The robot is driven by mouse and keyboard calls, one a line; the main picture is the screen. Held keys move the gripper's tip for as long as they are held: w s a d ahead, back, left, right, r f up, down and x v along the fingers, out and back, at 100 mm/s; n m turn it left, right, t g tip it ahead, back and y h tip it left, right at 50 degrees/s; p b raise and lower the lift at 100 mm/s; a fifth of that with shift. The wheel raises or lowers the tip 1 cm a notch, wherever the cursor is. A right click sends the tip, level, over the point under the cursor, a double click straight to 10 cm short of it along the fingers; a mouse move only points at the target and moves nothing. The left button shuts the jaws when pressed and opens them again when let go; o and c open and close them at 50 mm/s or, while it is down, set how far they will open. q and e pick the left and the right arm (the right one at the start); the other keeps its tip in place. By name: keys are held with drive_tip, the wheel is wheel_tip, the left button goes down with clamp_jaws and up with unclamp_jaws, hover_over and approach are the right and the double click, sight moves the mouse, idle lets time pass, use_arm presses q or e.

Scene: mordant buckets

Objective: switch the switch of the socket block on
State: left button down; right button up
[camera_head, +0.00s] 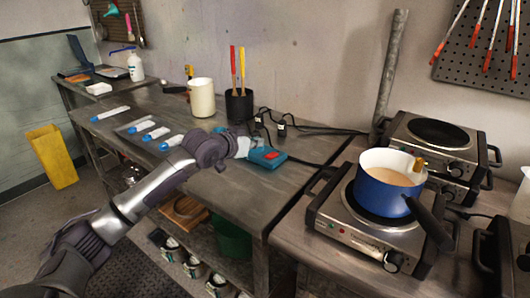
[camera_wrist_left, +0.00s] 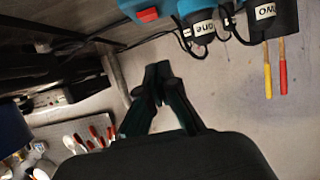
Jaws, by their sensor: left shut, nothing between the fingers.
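The socket block (camera_head: 264,160) is a blue box on the wooden workbench, with a red switch (camera_head: 271,155) on its top. I cannot tell which way the switch is set. The block is at the top edge of the left wrist view (camera_wrist_left: 122,8), partly cut off, with its red switch (camera_wrist_left: 147,15) showing. My left gripper (camera_head: 243,147) is shut and empty, just left of the block and close to it. Its closed fingertips (camera_wrist_left: 158,72) point toward the wall in the wrist view, apart from the switch. My right gripper is not in view.
Black plugs (camera_head: 282,129) and cables lie behind the block. A black cup (camera_head: 239,106) with red and yellow sticks and a cream pot (camera_head: 201,97) stand behind my gripper. Right of the bench, a blue pot (camera_head: 383,190) sits on a hotplate (camera_head: 349,226). Blue-capped tubes (camera_head: 141,127) lie left.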

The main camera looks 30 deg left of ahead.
use_arm(q)
hover_over(265, 161)
drive_tip(key=shift+w+d+f, duration=0.1)
drive_tip(key=shift+w+f, duration=0.05)
drive_tip(key=shift+f, duration=0.4)
drive_tip(key=shift+w+d+f, duration=0.1)
drive_tip(key=shift+w+f, duration=0.05)
drive_tip(key=shift+f, duration=0.4)
drive_tip(key=shift+s+a+f, duration=0.1)
drive_tip(key=shift+s+f, duration=0.05)
drive_tip(key=shift+f, duration=0.5)
drive_tip(key=shift+s+f, duration=0.15)
drive_tip(key=shift+f, duration=0.45)
drive_tip(key=shift+s+f, duration=0.1)
drive_tip(key=shift+f, duration=0.5)
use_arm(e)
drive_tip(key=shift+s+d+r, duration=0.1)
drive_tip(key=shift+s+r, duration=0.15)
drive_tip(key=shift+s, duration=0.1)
use_arm(q)
drive_tip(key=shift+s+f+p, duration=0.15)
drive_tip(key=shift+f+p, duration=0.15)
drive_tip(key=shift+p, duration=0.2)
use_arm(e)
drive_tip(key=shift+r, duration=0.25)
